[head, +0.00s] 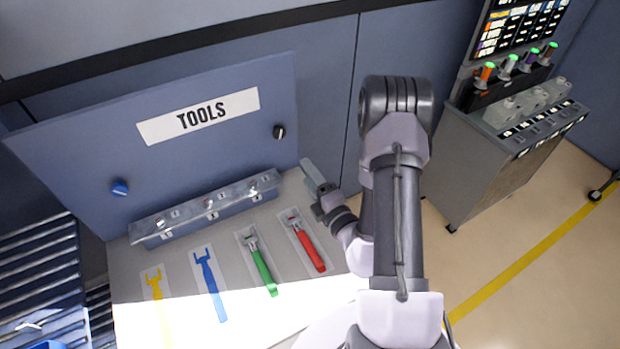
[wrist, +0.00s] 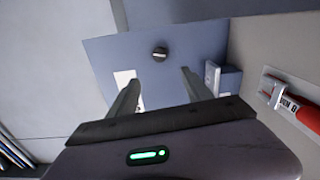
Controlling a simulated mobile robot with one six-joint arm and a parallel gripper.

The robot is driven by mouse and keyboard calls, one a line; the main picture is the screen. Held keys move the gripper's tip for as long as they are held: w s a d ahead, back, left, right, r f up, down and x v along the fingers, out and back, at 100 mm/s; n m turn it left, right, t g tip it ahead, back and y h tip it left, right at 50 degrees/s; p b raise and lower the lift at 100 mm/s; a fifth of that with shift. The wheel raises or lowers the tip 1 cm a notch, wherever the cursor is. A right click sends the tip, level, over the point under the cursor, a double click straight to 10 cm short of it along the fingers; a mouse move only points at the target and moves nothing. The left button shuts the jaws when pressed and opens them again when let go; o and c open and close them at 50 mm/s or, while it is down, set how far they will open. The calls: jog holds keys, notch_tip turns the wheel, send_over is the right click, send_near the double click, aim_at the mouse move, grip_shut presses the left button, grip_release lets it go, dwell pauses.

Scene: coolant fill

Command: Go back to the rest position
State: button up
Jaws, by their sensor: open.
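My gripper (head: 318,184) is at the right edge of the tool bench in the head view, beside the blue TOOLS panel. In the wrist view its two fingers (wrist: 158,92) stand well apart with nothing between them. Behind them show the blue panel (wrist: 185,45) and a black knob (wrist: 160,54). My arm is folded across the middle of the head view. No rest-position marker can be made out.
Red (head: 306,244) and green (head: 261,268) wrenches lie on the bench, with blue (head: 211,286) and yellow (head: 157,300) tool shapes. A metal rack (head: 208,209) stands behind them. A grey cabinet (head: 480,165) with bottles stands right; the floor (head: 500,265) before it is clear.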

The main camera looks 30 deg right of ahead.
dwell(0.4)
jog(key=w+a+r+n+y+b, duration=0.1)
jog(key=a+r+n+y+b, duration=0.2)
jog(key=a+r+n+y, duration=0.55)
jog(key=s+a+r+n+g+y+b, duration=0.1)
jog(key=s+a+n+g+y, duration=0.25)
jog(key=a+n, duration=0.3)
jog(key=s+a+r+n+g+y+b, duration=0.2)
jog(key=s+a+n+g+y, duration=0.15)
jog(key=a+n+g, duration=0.35)
jog(key=s+a+f+n+g+h+b, duration=0.25)
jog(key=s+a+n+g, duration=0.4)
jog(key=s+n, duration=0.45)
jog(key=s+d+f+n+h+b, duration=0.35)
jog(key=s+f+n+h, duration=0.2)
jog(key=n, duration=0.35)
jog(key=w+d+r+n+t+h+b, duration=0.1)
jog(key=d+n+t+h, duration=0.3)
jog(key=d, duration=0.4)
jog(key=n+h+b, duration=0.1)
jog(key=n, duration=0.1)
jog(key=shift+d+r+n+t+b, duration=0.15)
jog(key=shift+r+n+t+b, duration=0.15)
jog(key=shift+r+t, duration=0.1)
